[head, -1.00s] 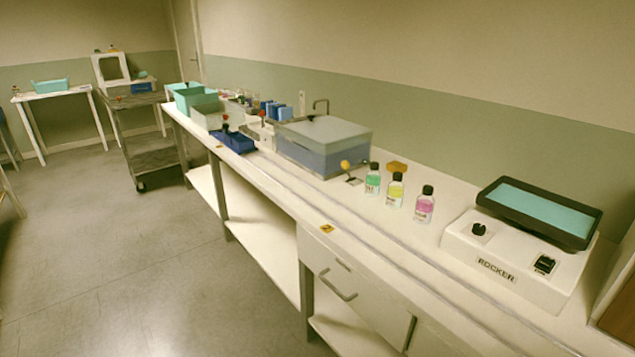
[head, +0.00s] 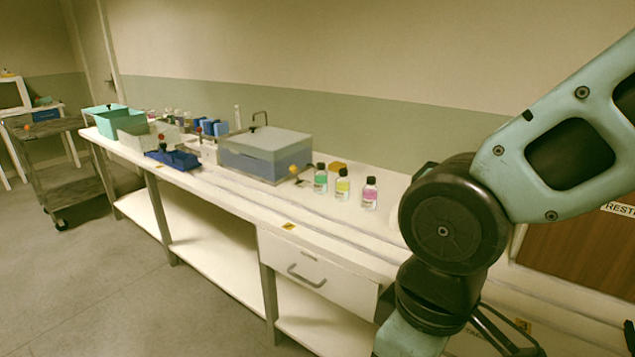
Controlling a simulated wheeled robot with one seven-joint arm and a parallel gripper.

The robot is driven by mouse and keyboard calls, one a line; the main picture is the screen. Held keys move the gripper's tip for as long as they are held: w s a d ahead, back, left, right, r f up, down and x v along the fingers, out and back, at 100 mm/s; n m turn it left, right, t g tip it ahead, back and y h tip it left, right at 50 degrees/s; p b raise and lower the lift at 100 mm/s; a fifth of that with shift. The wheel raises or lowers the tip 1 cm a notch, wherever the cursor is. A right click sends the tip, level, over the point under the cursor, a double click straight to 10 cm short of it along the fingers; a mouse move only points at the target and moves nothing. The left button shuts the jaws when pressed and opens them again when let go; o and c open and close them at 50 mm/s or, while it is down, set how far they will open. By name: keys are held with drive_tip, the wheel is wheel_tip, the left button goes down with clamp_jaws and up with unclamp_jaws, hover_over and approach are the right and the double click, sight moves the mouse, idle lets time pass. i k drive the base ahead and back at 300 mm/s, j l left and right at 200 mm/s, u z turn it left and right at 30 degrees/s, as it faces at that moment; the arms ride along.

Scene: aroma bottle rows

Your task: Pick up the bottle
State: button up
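Three small bottles with black caps stand upright in a row on the white bench. The green bottle (head: 320,181) is at the left, the yellow bottle (head: 342,187) is in the middle and the pink bottle (head: 369,195) is at the right. My arm fills the right side of the head view, to the right of the bottles and apart from them in the picture. My gripper is not in the frame, so its fingers cannot be seen.
Further left are a blue tray (head: 173,159) and a teal bin (head: 112,120). A metal cart (head: 62,165) stands beyond the bench. Floor in front is clear.

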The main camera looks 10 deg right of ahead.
sight(320, 176)
drive_tip(key=i+j, duration=0.3)
drive_tip(key=i, duration=0.2)
drive_tip(key=i+j, duration=0.25)
drive_tip(key=i, duration=0.25)
drive_tip(key=i+j, duration=0.3)
drive_tip(key=i, duration=0.2)
